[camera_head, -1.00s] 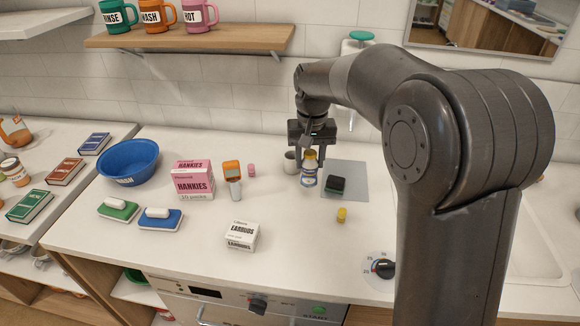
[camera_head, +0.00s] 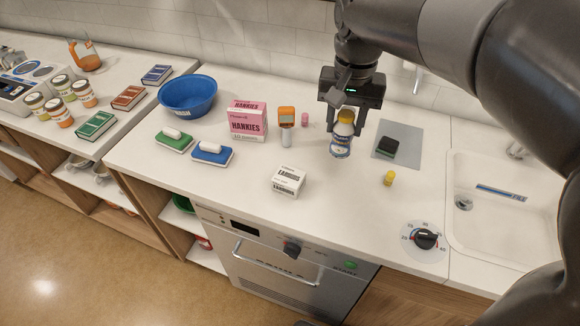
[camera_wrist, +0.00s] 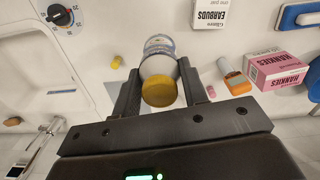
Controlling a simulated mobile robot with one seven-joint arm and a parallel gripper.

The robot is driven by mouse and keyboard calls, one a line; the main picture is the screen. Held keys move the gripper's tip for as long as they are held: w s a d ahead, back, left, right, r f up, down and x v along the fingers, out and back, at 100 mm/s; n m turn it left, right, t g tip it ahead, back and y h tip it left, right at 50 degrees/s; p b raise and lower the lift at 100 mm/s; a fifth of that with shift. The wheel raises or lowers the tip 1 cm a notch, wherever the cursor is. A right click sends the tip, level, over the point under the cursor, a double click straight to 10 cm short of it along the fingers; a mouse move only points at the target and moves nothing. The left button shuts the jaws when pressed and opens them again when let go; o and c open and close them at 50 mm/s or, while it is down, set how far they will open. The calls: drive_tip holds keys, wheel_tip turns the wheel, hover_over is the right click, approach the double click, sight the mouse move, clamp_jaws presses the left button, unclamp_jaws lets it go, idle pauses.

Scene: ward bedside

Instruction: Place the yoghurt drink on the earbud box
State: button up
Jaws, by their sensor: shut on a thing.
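The yoghurt drink (camera_head: 341,140) is a small white and blue bottle with a yellow cap. My gripper (camera_head: 344,117) is shut on it near the cap and holds it upright; whether its base clears the counter is hard to tell. In the wrist view the bottle (camera_wrist: 157,62) sits between the two fingers (camera_wrist: 158,88), its yellow cap towards the camera. The earbud box (camera_head: 288,182) is a small white carton on the counter, in front and to the left of the bottle. It also shows in the wrist view (camera_wrist: 210,13) at the top.
The pink hankies box (camera_head: 247,122), an orange and white device (camera_head: 286,117) and a blue brush (camera_head: 212,153) stand left of the bottle. A small yellow item (camera_head: 389,178) and a dark sponge (camera_head: 387,147) on a grey mat (camera_head: 410,134) lie right. Counter around the earbud box is clear.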

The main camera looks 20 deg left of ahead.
drive_tip(key=shift+s+a+f, duration=0.3)
drive_tip(key=shift+a+f, duration=1.5)
drive_tip(key=shift+a, duration=0.05)
drive_tip(key=shift+s+a+f, duration=0.25)
drive_tip(key=shift+a+f, duration=1.55)
drive_tip(key=shift+s+a+f, duration=0.3)
drive_tip(key=shift+a+f, duration=1.5)
drive_tip(key=shift+a, duration=0.05)
drive_tip(key=shift+f, duration=0.1)
drive_tip(key=o, duration=1)
wheel_tip(320, 180, up, 12)
drive_tip(key=shift+r, duration=0.15)
